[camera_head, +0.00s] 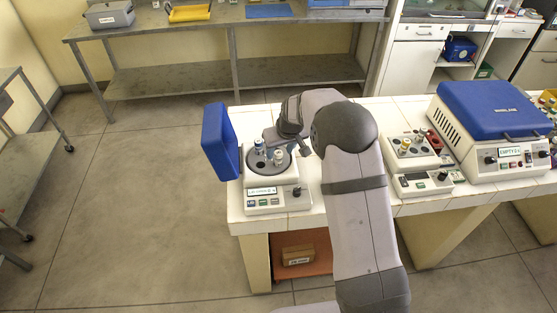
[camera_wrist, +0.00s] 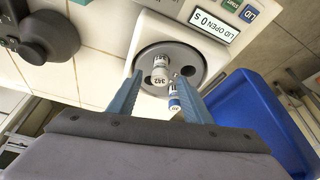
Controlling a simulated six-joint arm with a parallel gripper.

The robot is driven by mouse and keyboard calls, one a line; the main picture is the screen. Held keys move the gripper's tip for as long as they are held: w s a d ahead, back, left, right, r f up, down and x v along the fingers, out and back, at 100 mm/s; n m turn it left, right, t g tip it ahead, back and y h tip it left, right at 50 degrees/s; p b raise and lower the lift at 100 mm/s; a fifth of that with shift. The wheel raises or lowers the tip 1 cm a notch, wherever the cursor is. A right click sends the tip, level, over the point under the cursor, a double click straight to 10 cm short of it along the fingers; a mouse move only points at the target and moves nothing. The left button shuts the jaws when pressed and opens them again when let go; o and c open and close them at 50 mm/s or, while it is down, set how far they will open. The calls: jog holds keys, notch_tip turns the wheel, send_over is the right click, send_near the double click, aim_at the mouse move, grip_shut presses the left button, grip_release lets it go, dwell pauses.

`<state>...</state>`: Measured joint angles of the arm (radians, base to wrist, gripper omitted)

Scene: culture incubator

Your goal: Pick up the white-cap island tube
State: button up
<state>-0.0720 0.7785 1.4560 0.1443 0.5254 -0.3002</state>
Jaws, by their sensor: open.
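The white-cap tube (camera_wrist: 160,75) stands in the round grey rotor (camera_wrist: 199,66) of the small white centrifuge; it also shows in the head view (camera_head: 279,157). A blue-cap tube (camera_wrist: 174,101) stands close beside it in the same rotor, and its cap also shows in the head view (camera_head: 259,147). My gripper (camera_wrist: 158,77) is open over the rotor. In the wrist view its two fingers lie on either side of the white-cap tube, with the right finger close to the blue-cap tube. Whether the fingers touch either tube cannot be told.
The centrifuge's blue lid (camera_head: 219,141) stands open at the left. Its display (camera_wrist: 214,26) reads LID OPEN. To the right on the white-tiled island are a device holding several tubes (camera_head: 412,147) and a large blue-lidded machine (camera_head: 495,110). Bare tiles (camera_head: 314,196) lie beside the centrifuge.

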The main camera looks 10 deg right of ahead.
aim_at(279, 153)
jog(key=shift+p+x, duration=0.85)
jog(key=shift+x, duration=0.95)
jog(key=c, duration=1.1)
